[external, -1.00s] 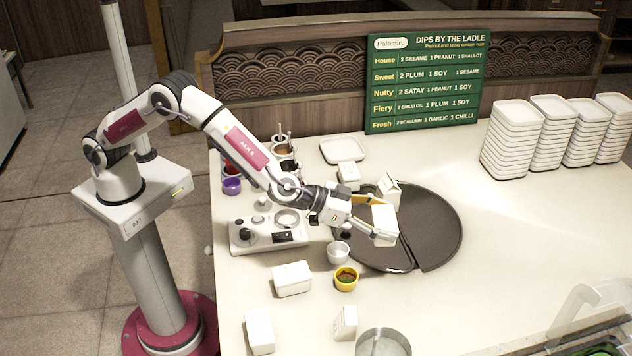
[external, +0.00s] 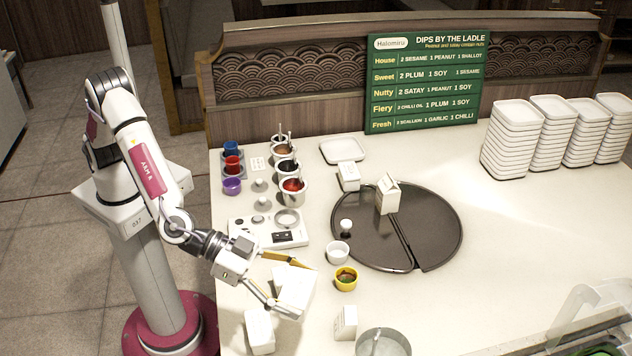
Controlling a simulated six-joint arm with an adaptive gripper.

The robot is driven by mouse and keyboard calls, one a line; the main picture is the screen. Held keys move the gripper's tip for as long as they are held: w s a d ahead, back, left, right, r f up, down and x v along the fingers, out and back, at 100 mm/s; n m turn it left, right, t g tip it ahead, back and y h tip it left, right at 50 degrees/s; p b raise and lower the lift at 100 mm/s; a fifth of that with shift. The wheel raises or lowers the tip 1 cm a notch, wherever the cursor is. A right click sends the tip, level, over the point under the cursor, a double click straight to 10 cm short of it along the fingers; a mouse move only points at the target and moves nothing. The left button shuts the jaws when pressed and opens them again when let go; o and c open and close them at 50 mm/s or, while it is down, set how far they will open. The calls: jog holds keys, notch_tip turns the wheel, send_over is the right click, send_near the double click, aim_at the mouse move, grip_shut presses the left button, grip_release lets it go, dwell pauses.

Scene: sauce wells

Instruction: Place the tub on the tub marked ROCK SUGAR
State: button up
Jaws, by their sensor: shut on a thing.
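My gripper (external: 289,287) is shut on a white tub (external: 298,288) at the near left of the table. The held tub is over the spot of another white tub, which it now largely hides. I cannot tell whether the two touch. Another white tub (external: 259,332) lies just to the lower left, close to my lower finger. A white carton-like box (external: 346,323) stands to the right. No ROCK SUGAR marking can be read on any of them in this view.
A yellow cup (external: 346,279) and a white cup (external: 338,253) stand to the right of my gripper. A metal pot (external: 397,346) is at the front edge. A dark round tray (external: 430,225) holds a white carton (external: 388,196). A control panel (external: 250,235) lies behind.

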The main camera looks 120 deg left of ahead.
jog(key=s+d, duration=0.6)
jog(key=d, duration=0.1)
jog(key=shift+n+y, duration=0.5)
jog(key=s+a, duration=0.2)
jog(key=a, duration=0.1)
jog(key=shift+s+a+f, duration=0.2)
jog(key=shift+s+f, duration=0.2)
jog(key=shift+f, duration=0.1)
send_over(259, 325)
jog(key=shift+f, duration=3.05)
jog(key=shift+f, duration=1.85)
jog(key=shift+f, duration=0.15)
